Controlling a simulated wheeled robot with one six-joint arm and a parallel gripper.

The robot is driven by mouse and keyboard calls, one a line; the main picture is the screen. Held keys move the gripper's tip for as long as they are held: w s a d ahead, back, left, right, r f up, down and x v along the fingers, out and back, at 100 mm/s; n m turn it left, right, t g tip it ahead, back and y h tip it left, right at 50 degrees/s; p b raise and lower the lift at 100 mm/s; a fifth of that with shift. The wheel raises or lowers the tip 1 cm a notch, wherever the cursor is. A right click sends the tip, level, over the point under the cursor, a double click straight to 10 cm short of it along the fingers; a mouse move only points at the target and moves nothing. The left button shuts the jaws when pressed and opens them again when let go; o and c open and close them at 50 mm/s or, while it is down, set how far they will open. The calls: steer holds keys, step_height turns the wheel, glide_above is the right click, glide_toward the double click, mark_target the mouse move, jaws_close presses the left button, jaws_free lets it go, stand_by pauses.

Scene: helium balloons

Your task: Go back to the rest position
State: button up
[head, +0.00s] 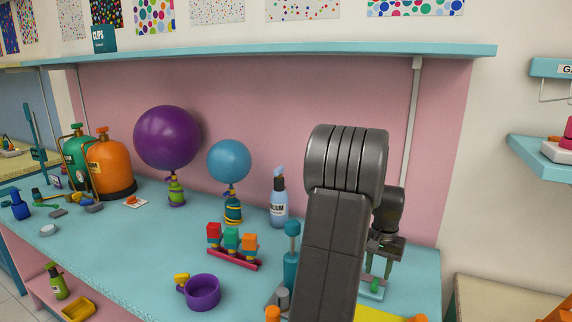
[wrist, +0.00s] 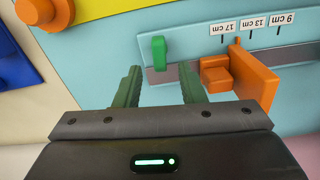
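My gripper shows in the wrist view (wrist: 160,82) with its two green fingers apart and nothing between them. A green peg (wrist: 158,52) on a grey rail (wrist: 185,74) lies just beyond the fingertips. An orange block (wrist: 246,82) stands on the rail to the right, near labels reading 17 cm, 13 cm and 9 cm. In the head view my gripper (head: 380,262) hangs low over the right end of the blue table (head: 130,255), partly hidden by my arm. A purple balloon (head: 167,137) and a blue balloon (head: 229,160) stand upright at the back of the table.
An orange tank (head: 108,168) and a green tank (head: 76,150) stand at the left. A spray bottle (head: 279,204), a pink rack (head: 233,259) of coloured clips and a purple mug (head: 203,292) are left of my arm. A shelf (head: 290,53) runs above.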

mark_target(377, 280)
step_height(377, 280, up, 11)
step_height(377, 280, down, 14)
steer(key=shift+r, duration=0.2)
steer(key=shift+f, duration=0.35)
steer(key=m, duration=0.6)
steer(key=shift+s+d+m, duration=0.1)
steer(key=shift+s+m, duration=0.05)
steer(key=shift+m, duration=0.15)
steer(key=shift+s+m, duration=0.15)
steer(key=shift+m, duration=2.45)
